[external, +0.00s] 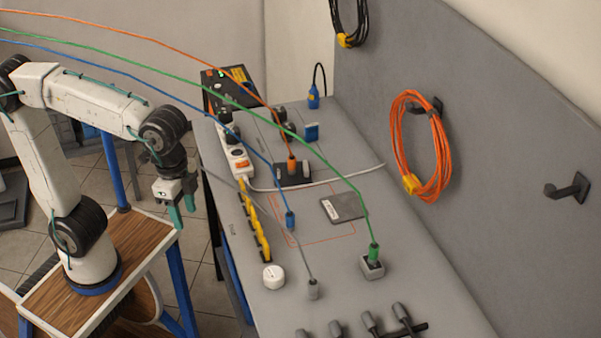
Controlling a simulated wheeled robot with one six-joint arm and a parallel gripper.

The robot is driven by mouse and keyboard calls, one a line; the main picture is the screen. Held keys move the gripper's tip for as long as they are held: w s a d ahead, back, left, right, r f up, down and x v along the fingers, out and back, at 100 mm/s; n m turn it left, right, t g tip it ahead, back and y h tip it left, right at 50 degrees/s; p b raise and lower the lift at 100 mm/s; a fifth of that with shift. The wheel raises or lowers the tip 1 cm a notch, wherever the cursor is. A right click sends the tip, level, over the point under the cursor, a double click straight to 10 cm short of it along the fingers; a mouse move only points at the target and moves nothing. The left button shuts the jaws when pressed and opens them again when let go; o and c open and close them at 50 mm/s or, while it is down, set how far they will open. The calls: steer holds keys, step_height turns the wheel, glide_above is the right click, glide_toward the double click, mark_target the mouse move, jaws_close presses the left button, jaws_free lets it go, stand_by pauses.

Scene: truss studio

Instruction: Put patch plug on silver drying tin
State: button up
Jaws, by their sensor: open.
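My gripper (182,208) hangs at the left, in the air off the table's left edge, with its greenish fingers pointing down; it is open and holds nothing. Several cable plugs are on the grey table: a blue plug (291,220) stands upright near the middle, a grey plug (313,289) is nearer the front, and a green plug (374,253) stands on a small grey block. I cannot tell which is the patch plug. A round pale tin (273,276) near the left edge may be the silver drying tin. My gripper is well apart from all of these.
A white power strip (238,160) and a yellow row (255,225) line the left edge. An orange plug (291,165) stands on a black block. A dark flat square (343,207) lies mid-table. Cables arch overhead. Dark-handled tools (369,322) lie in front.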

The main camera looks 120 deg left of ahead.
steer(key=s+d+f, duration=0.2)
steer(key=s+f, duration=0.2)
steer(key=s, duration=0.4)
steer(key=s+d+f+m, duration=0.1)
steer(key=s+d+f, duration=0.2)
steer(key=s, duration=0.6)
step_height(320, 180, down, 2)
steer(key=shift+f+m, duration=0.2)
steer(key=shift+m, duration=0.1)
